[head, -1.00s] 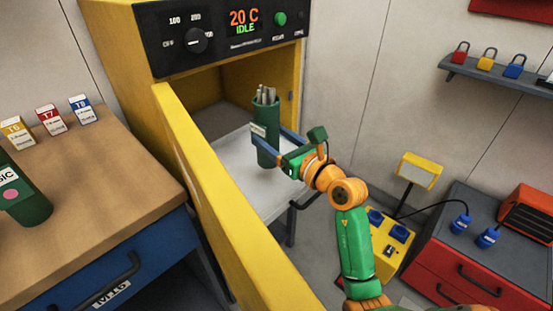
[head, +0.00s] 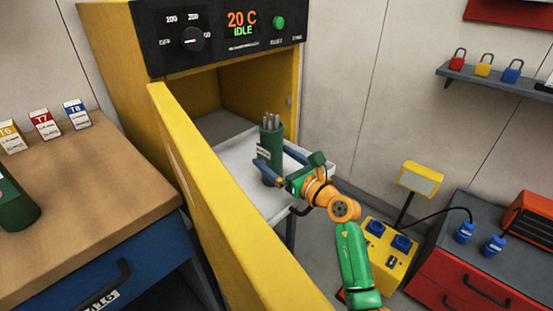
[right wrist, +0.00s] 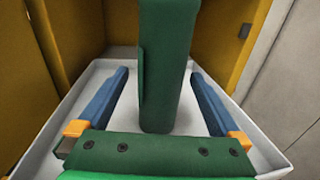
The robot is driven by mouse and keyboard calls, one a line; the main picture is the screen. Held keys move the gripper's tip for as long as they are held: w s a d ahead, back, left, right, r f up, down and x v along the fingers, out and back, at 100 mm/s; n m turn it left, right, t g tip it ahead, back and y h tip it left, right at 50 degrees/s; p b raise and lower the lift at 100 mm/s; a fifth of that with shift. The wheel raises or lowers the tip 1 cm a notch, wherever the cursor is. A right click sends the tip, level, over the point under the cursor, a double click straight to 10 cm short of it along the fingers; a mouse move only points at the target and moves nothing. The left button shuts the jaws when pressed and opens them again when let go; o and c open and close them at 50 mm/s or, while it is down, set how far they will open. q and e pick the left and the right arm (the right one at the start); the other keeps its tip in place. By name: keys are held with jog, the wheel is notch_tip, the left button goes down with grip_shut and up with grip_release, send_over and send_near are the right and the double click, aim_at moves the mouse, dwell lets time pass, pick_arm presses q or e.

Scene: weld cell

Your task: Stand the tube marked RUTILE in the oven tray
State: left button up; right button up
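A dark green tube (head: 271,145) with grey rods showing at its top stands upright on the white oven tray (head: 232,158). Its pale label is too small to read. In the right wrist view the tube (right wrist: 164,70) rises between the two blue fingers of my right gripper (right wrist: 160,105), with a gap on each side. Its base appears to rest on the tray floor. My right gripper (head: 280,163) is open around the tube. The tray (right wrist: 272,152) shows below and around the fingers. My left gripper is not in view.
The yellow oven door (head: 215,190) stands open left of the tray. A second green tube (head: 14,208) is cut off on the wooden bench (head: 105,165), near several small boxes. A yellow control box (head: 388,250) stands right of my arm.

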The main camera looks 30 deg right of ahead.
jog(key=shift+s, duration=0.1)
jog(key=s, duration=0.4)
jog(key=s+d, duration=0.1)
jog(key=s, duration=0.2)
jog(key=s+d, duration=0.1)
jog(key=s, duration=0.3)
jog(key=shift+s+d+r, duration=0.1)
jog(key=shift+s, duration=0.25)
